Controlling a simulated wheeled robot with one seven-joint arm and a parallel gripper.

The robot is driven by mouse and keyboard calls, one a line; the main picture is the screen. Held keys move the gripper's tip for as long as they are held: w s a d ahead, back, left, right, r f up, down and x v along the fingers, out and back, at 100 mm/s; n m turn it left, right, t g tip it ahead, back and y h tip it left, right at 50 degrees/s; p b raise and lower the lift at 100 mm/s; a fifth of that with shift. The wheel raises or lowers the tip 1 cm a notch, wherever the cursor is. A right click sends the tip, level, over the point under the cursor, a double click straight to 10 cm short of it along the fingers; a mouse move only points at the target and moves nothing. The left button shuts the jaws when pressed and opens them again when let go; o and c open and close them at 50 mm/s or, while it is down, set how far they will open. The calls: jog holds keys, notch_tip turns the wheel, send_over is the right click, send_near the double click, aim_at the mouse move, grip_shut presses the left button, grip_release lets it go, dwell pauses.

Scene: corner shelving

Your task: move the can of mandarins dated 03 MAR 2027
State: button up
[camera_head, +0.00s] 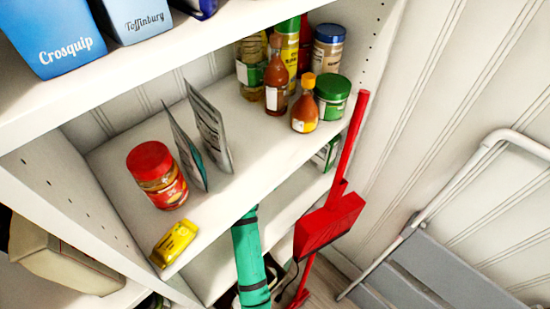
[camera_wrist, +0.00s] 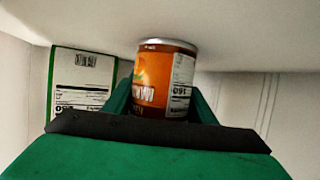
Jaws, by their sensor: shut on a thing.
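An orange can (camera_wrist: 160,75) with a silver rim, a fruit picture and a white label stands upright in the wrist view. My green gripper (camera_wrist: 162,108) is shut on it, with one finger on each side. Its lower part is hidden behind the gripper. The print on its label is too small to read, so I cannot tell the date. In the head view, my green arm (camera_head: 250,262) reaches under the shelf board, and the gripper and the can are hidden there.
In the wrist view, a white box with green edges (camera_wrist: 82,85) stands left of the can, with a pale board (camera_wrist: 250,35) close above. The head view shows a peanut-butter-like jar (camera_head: 157,175), a yellow packet (camera_head: 175,243), bottles (camera_head: 277,85) and a red long-handled object (camera_head: 328,222) beside the shelf.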

jog(key=shift+w+a, duration=0.1)
jog(key=shift+w, duration=0.05)
jog(key=shift+w, duration=0.15)
jog(key=o, duration=1.3)
jog(key=shift+d, duration=0.35)
jog(key=shift+s+a+r, duration=0.1)
jog(key=shift+s+a, duration=0.2)
jog(key=shift+s, duration=0.2)
jog(key=v, duration=0.6)
jog(key=shift+s+d+r, duration=0.1)
jog(key=shift+s+r, duration=0.05)
jog(key=shift+s, duration=0.1)
jog(key=shift+w, duration=0.1)
